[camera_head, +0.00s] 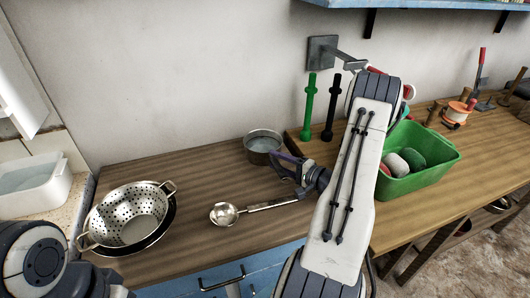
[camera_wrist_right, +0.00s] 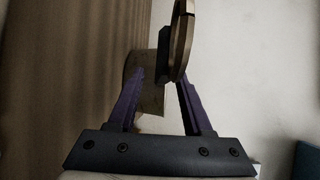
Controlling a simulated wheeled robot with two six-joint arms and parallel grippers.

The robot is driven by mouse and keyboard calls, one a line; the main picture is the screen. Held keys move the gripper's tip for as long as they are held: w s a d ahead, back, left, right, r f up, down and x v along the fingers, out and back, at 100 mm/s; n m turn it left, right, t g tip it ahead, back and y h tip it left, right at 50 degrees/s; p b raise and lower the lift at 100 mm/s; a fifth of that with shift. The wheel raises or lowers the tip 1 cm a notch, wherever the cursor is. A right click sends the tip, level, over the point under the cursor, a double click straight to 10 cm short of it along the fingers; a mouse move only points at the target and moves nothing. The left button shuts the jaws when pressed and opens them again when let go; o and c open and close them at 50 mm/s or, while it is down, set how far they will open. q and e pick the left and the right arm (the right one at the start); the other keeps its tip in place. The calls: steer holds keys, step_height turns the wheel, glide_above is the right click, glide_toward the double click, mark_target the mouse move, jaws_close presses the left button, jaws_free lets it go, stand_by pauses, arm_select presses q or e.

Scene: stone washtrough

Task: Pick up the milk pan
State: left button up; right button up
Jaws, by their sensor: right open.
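The milk pan (camera_head: 263,147) looks like the small round metal pan on the dark wooden counter, near the wall. It stands upright. My right gripper (camera_head: 283,168) is just in front and to the right of it, low over the counter. In the right wrist view the open jaws (camera_wrist_right: 165,95) have a tan, curved surface (camera_wrist_right: 148,95) between or beyond them, probably the pan. A thin brown curved edge (camera_wrist_right: 182,40) shows above; I cannot tell what part it is. Contact cannot be told. My left arm shows at the lower left, but its gripper does not.
A colander (camera_head: 128,213) and a metal ladle (camera_head: 225,214) lie on the counter (camera_head: 195,170). A green tub (camera_head: 420,180) with stones or sponges stands right of my right arm. Green (camera_head: 309,108) and black (camera_head: 330,108) upright bars stand behind. Bare counter lies left of the pan.

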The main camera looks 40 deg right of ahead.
steer(key=shift+w+a, duration=0.1)
steer(key=shift+w, duration=0.25)
steer(key=shift+f, duration=0.1)
jaws_close()
stand_by(1.1)
